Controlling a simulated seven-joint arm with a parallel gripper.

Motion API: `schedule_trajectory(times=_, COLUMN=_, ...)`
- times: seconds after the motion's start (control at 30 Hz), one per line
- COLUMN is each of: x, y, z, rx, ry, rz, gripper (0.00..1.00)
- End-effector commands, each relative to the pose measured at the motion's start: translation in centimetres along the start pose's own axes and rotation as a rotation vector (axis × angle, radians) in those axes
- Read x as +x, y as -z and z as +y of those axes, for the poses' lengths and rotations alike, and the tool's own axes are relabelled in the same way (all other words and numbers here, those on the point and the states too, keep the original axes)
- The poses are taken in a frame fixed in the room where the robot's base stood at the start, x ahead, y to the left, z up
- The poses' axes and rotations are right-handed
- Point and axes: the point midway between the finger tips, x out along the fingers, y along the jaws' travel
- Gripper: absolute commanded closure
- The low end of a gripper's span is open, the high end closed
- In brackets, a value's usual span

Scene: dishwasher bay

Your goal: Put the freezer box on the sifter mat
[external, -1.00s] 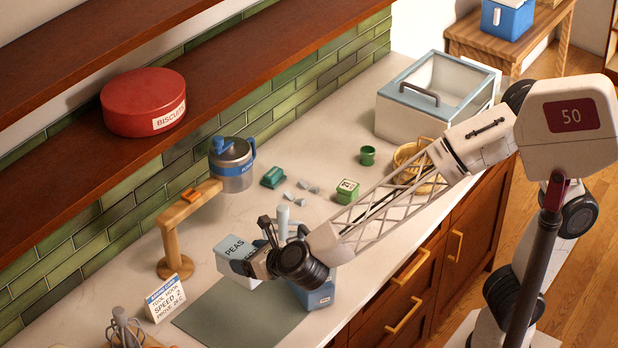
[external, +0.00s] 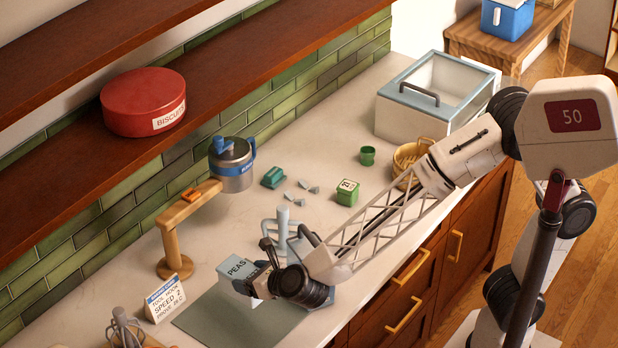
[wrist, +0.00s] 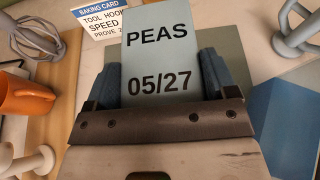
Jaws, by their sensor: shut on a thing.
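The freezer box (external: 236,273) is a pale blue-grey box marked PEAS. My gripper (external: 256,279) is shut on it. In the wrist view the box (wrist: 160,60) stands between two blue finger pads, and its date 05/27 is readable. The sifter mat (external: 215,318) is a flat grey-green rectangle on the counter. In the external view the box overlaps the far part of the mat, and a strip of mat (wrist: 230,62) shows beside it in the wrist view. I cannot tell whether the box touches the mat.
A baking card (external: 165,298) stands left of the mat. A pale blue pronged stand (external: 283,228) is just behind my wrist. A blue surface (wrist: 285,125) lies at right in the wrist view.

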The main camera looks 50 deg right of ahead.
Motion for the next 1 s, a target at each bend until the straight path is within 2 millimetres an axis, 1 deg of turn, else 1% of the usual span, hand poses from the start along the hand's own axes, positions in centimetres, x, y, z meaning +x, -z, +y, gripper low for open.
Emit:
schedule_trajectory(times=0.1, x=0.7, y=1.5, z=0.0, rx=-0.002, ry=0.000, rz=0.000, gripper=0.58)
schedule_trajectory(times=0.2, x=1.1, y=2.5, z=0.0, rx=-0.002, ry=0.000, rz=0.000, gripper=0.58)
schedule_trajectory(times=0.33, x=1.3, y=3.0, z=0.0, rx=-0.001, ry=0.000, rz=-0.001, gripper=0.58)
schedule_trajectory(times=0.67, x=1.3, y=3.1, z=0.0, rx=-0.001, ry=0.000, rz=-0.001, gripper=0.58)
schedule_trajectory(times=0.77, x=1.5, y=3.6, z=0.0, rx=-0.001, ry=0.000, rz=0.000, gripper=0.58)
schedule_trajectory(times=1.0, x=2.5, y=5.9, z=0.0, rx=-0.001, ry=0.001, rz=-0.001, gripper=0.58)
